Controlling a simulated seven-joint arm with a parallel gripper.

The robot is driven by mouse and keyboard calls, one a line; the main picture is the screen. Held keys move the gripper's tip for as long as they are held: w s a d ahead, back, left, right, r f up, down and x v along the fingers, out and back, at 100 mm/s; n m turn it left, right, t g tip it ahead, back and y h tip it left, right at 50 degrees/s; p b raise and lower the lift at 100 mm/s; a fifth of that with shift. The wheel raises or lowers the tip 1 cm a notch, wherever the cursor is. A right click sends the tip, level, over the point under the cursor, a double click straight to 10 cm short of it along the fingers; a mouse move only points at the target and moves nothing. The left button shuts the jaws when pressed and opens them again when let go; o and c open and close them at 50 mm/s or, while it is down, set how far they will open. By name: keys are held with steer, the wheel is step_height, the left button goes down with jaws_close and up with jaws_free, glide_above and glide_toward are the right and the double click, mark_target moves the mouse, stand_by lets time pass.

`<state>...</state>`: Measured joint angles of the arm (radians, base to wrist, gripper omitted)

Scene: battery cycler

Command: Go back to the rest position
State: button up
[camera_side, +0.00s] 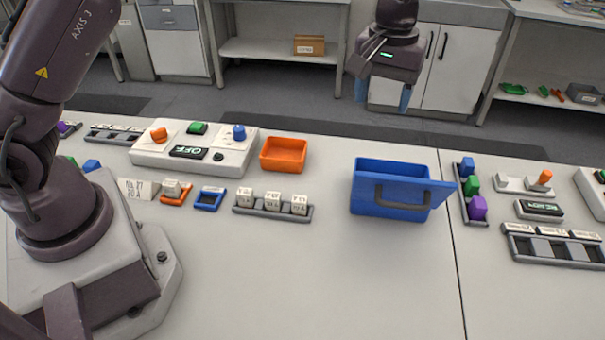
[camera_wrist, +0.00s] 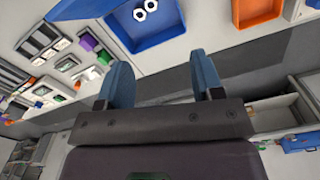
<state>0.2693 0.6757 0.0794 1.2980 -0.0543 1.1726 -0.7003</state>
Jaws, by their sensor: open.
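My gripper (camera_side: 383,92) hangs at the top of the side view, past the far edge of the table and above the floor. Its two blue fingers are spread apart with nothing between them. In the wrist view my gripper (camera_wrist: 160,80) also shows open and empty. The blue bin (camera_side: 388,211) with a dark handle stands on the table, nearer the side camera than my gripper. In the wrist view the blue bin (camera_wrist: 185,32) holds two small whitish round pieces.
An orange tray (camera_side: 284,155) and a white control box (camera_side: 150,156) reading OFF stand left of the bin. A grey rack (camera_side: 272,212) holds white blocks. Another rack (camera_side: 465,207) holds coloured blocks at right. The front middle of the table is clear.

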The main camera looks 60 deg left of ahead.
steer(key=s+a+r+m+t, duration=0.2)
steer(key=s+a+r, duration=0.1)
steer(key=s, duration=0.6)
steer(key=s+a+r+m+t, duration=0.1)
steer(key=s+a+r, duration=0.3)
steer(key=s, duration=0.6)
steer(key=s+a+r+m+t, duration=0.2)
steer(key=s+a+r, duration=0.1)
steer(key=s, duration=0.6)
steer(key=shift+s+a+r+m+t, duration=0.3)
steer(key=shift+s+a+r+m, duration=0.05)
steer(key=shift+a+m, duration=0.05)
